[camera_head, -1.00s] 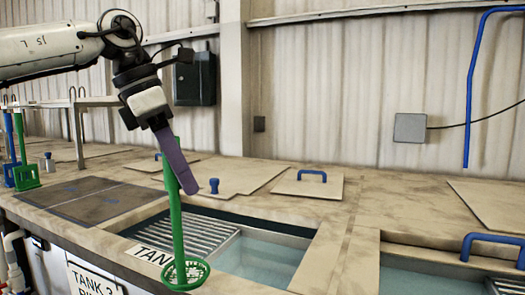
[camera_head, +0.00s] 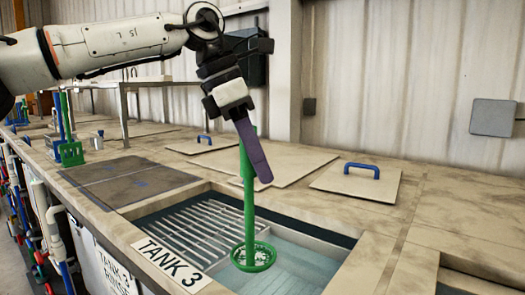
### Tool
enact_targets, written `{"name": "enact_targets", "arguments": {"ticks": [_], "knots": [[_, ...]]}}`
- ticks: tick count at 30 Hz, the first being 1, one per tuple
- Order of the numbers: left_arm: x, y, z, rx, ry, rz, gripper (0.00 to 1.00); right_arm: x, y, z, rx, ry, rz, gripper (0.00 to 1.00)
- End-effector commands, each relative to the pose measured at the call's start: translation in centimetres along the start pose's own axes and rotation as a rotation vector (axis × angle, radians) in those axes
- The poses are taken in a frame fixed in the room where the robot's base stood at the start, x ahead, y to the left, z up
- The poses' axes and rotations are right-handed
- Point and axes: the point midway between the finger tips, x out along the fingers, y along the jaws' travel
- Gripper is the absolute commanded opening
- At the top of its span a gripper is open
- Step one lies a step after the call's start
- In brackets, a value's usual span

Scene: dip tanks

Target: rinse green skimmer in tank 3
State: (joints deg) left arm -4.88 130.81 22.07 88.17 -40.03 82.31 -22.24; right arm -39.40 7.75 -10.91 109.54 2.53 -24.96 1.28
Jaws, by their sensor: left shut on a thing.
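The green skimmer (camera_head: 249,214) hangs upright from my left gripper (camera_head: 256,160), which is shut on the upper part of its handle. Its round green basket (camera_head: 253,257) is at the bottom and shows in front of the open tank 3 (camera_head: 298,268), near the border between the slatted rack and the water. I cannot tell whether the basket touches the water. The metal slatted rack (camera_head: 195,232) fills the left part of the tank opening. A "TANK 3" label (camera_head: 171,264) lies on the front rim. My right gripper is not in view.
A lid with a blue handle (camera_head: 357,183) lies behind the tank on the right. Dark panels (camera_head: 128,181) lie to the left. Another green tool (camera_head: 71,152) and a blue one stand at a rack further left. A grey wall box (camera_head: 493,118) hangs at the right.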

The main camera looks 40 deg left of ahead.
Motion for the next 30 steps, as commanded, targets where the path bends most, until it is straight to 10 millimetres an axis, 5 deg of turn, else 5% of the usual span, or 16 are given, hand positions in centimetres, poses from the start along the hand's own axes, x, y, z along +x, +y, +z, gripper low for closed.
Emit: {"name": "enact_targets", "arguments": {"ticks": [18,30], "knots": [[9.6,0.0,-3.9,0.000,-0.003,0.002,0.00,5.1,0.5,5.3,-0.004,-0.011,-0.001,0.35],[14.7,0.1,-6.0,0.001,-0.004,0.003,0.00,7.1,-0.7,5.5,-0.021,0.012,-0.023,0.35]]}}
